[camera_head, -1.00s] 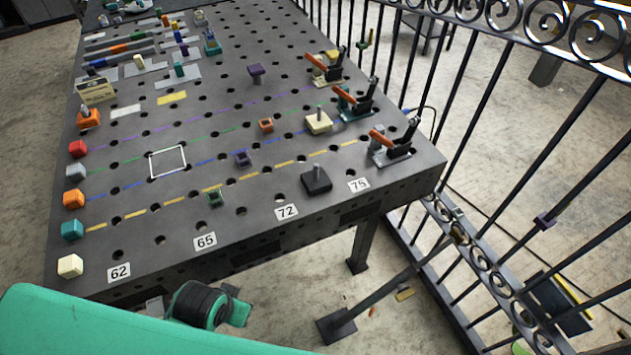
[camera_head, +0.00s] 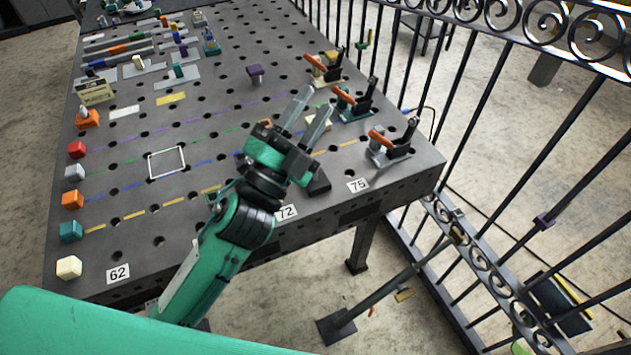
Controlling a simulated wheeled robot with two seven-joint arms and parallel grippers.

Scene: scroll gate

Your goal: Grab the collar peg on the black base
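The black base (camera_head: 319,185) sits near the table's front edge, between the 72 and 75 labels. My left gripper covers part of it, and its collar peg is hidden behind the gripper. My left gripper (camera_head: 315,102) reaches over the table from the lower left. Its two fingers are apart with nothing seen between them, and they point up and to the right, past the black base toward the cream block. I cannot tell its height above the table. My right gripper is not in view.
A cream block (camera_head: 318,122) with a peg is partly hidden behind the fingers. Toggle clamps (camera_head: 390,148) line the table's right edge. A purple peg piece (camera_head: 254,73) stands farther back. Coloured cubes line the left edge. A railing stands to the right.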

